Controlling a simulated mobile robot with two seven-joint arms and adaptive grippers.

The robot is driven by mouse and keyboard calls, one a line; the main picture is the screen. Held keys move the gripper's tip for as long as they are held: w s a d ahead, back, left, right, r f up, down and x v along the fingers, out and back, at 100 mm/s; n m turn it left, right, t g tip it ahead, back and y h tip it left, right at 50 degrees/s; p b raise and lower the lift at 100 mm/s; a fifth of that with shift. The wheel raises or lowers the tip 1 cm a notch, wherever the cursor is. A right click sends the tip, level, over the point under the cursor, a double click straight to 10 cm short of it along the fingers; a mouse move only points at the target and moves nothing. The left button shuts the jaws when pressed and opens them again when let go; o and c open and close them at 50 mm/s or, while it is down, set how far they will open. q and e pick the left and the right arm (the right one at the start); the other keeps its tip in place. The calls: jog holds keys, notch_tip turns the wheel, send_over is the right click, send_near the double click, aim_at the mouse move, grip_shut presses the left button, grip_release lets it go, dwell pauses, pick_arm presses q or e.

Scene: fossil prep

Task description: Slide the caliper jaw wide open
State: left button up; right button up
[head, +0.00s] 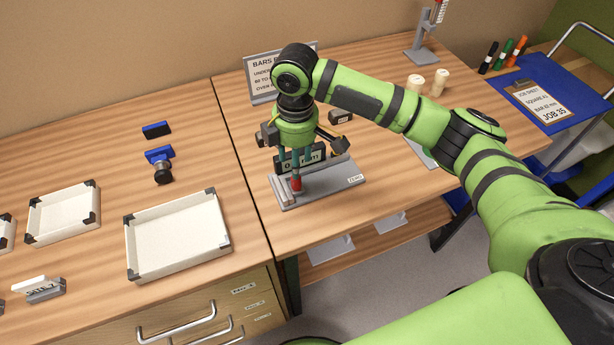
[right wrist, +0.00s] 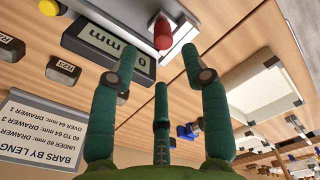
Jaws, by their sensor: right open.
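The caliper is a grey bench fixture (head: 325,188) on the right-hand table, with a dark digital display (head: 291,162) and a red knob (head: 296,184) on its jaw. My right gripper (head: 299,162) points down over the fixture and partly covers the display. Its teal fingers are spread and empty. In the right wrist view the red knob (right wrist: 162,34) lies just beyond the fingertips (right wrist: 160,62), apart from them, with the display (right wrist: 115,48) beside it. The display's digits are partly hidden. My left gripper is not in view.
A sign about bars (head: 262,88) stands behind the fixture, and a dark block (head: 341,117) lies near it. Cream cylinders (head: 415,83) stand further right. White trays (head: 178,237) lie on the left table. The wood in front of the trays is partly clear.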

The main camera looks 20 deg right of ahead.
aim_at(293, 185)
jog(key=shift+s+d+n, duration=0.1)
jog(key=shift+s+n, duration=0.2)
jog(key=shift+s+f+p, duration=0.1)
jog(key=shift+f+p, duration=0.1)
jog(key=shift+p, duration=0.1)
jog(key=f, duration=0.1)
jog(key=f+p, duration=0.1)
jog(key=f, duration=0.3)
jog(key=shift+a, duration=0.25)
jog(key=shift+d+f+p, duration=0.1)
jog(key=shift+f+p, duration=0.2)
jog(key=shift+f, duration=0.25)
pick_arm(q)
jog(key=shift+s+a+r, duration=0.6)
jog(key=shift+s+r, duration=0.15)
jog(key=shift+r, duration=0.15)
pick_arm(e)
jog(key=shift+f, duration=0.1)
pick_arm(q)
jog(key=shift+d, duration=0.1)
pick_arm(e)
grip_shut()
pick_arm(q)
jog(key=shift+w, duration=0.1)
